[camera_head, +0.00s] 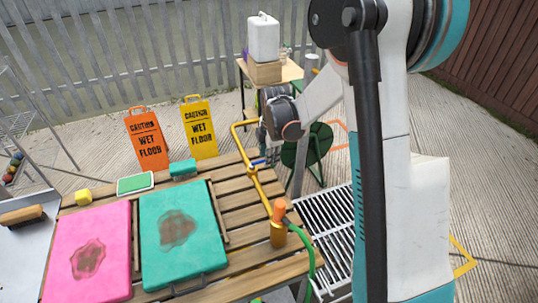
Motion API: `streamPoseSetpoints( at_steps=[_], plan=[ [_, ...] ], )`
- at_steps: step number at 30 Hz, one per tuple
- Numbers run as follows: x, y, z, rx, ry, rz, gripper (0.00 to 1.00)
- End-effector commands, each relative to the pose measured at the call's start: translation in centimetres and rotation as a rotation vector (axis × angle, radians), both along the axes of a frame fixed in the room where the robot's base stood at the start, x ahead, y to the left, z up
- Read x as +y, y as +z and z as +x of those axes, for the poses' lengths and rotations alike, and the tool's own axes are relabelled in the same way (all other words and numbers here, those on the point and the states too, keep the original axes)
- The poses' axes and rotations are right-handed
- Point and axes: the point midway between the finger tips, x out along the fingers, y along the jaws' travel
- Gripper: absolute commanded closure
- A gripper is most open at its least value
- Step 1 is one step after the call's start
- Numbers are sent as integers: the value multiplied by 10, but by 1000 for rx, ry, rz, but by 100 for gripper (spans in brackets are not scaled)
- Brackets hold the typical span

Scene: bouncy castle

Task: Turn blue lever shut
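The blue lever (259,162) is a small handle on the yellow pipe (262,188) along the right edge of the slatted wooden table (235,205). It appears to stick out to the right, across the pipe, but is too small to be sure. My gripper (262,132) is above and behind the lever, near the pipe's upper bend, and looks apart from the lever. Its fingers are mostly hidden by my dark wrist, so I cannot tell whether they are open or shut.
Pink (95,250) and teal (180,230) stained pads lie on the table. An orange-topped fitting (278,225) with a green hose (308,262) stands at its right edge. Two wet-floor signs (147,138) (200,128) stand behind. A white jug (263,38) sits on a back table.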

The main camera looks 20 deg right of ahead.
Motion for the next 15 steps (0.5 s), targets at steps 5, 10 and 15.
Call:
streamPoseSetpoints(
  at_steps=[5,10,15],
  plan=[
    [0,0,0,1,0,0,70],
    [0,8,-2,1,-1,0,70],
    [0,34,-8,1,0,0,70]
  ],
)
